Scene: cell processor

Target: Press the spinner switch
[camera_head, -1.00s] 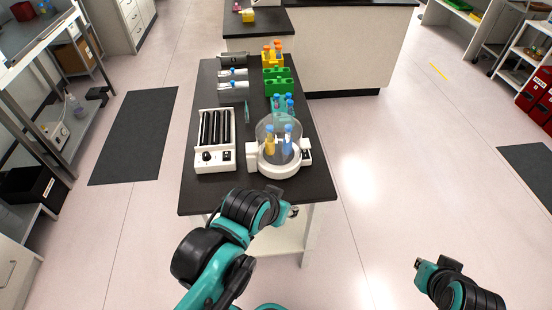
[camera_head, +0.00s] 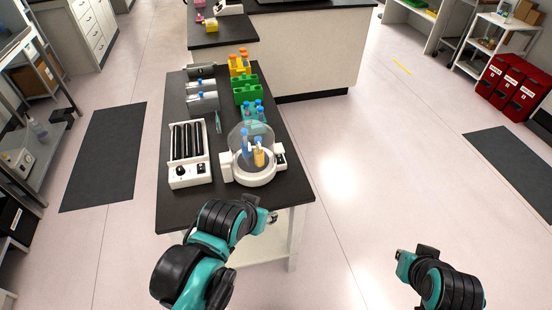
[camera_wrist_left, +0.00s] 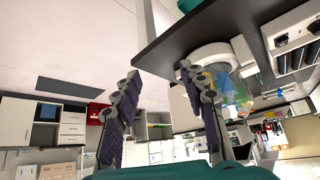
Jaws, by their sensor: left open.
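The spinner (camera_head: 255,176) is a white round machine with a clear dome at the front right of the black table. Blue-capped tubes and a yellow tube stand inside it. A small box with a dark switch panel (camera_head: 280,159) is on its right side. My left gripper (camera_head: 271,216) is just off the table's front edge, in front of the spinner and apart from it. In the left wrist view its fingers (camera_wrist_left: 159,72) are spread with nothing between them, and the white spinner base (camera_wrist_left: 207,55) shows beyond, tilted. My right gripper (camera_head: 401,256) is far right over the floor; its fingers are unclear.
A white roller device (camera_head: 190,180) stands left of the spinner. Behind are a green rack (camera_head: 247,93), a yellow rack (camera_head: 239,68) and grey blocks (camera_head: 203,103). The table's front edge (camera_head: 225,225) lies beside my left arm.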

